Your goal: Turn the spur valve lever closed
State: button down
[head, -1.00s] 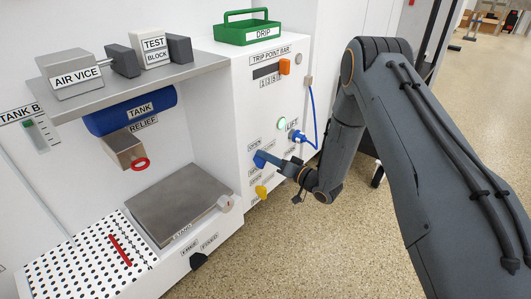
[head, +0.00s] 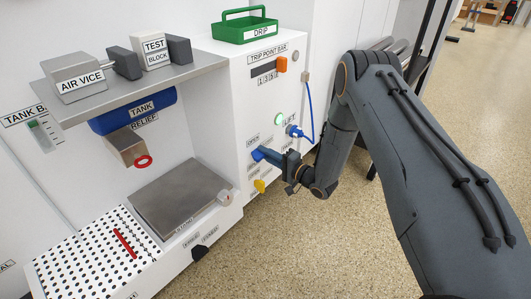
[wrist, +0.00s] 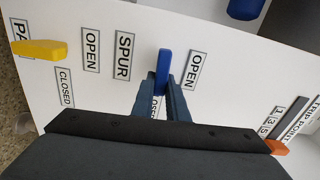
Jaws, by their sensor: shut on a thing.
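The blue spur valve lever (wrist: 163,66) stands upright in the wrist view, between the SPUR label (wrist: 124,56) and an OPEN label (wrist: 198,71). A CLOSED label (wrist: 155,107) by its lower end is partly hidden by my fingers. My gripper (wrist: 164,92) is shut on the lever, one finger on each side of its lower part. In the head view my gripper (head: 270,156) reaches the white panel from the right and hides most of the lever.
A yellow lever (wrist: 38,49) lies crosswise nearby, with its own OPEN and CLOSED labels; the head view shows it just below my gripper (head: 260,185). A blue plug and cable (head: 294,131) are above right. Open floor lies right of the cabinet.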

jog(key=shift+s+f+m, duration=0.15)
jog(key=shift+m, duration=0.25)
jog(key=c, duration=1.7)
grip_release()
jog(key=shift+c, duration=0.2)
jog(key=shift+d, duration=0.1)
jog(key=p+v, duration=0.2)
jog(key=v, duration=0.5)
jog(key=shift+s+d, duration=0.25)
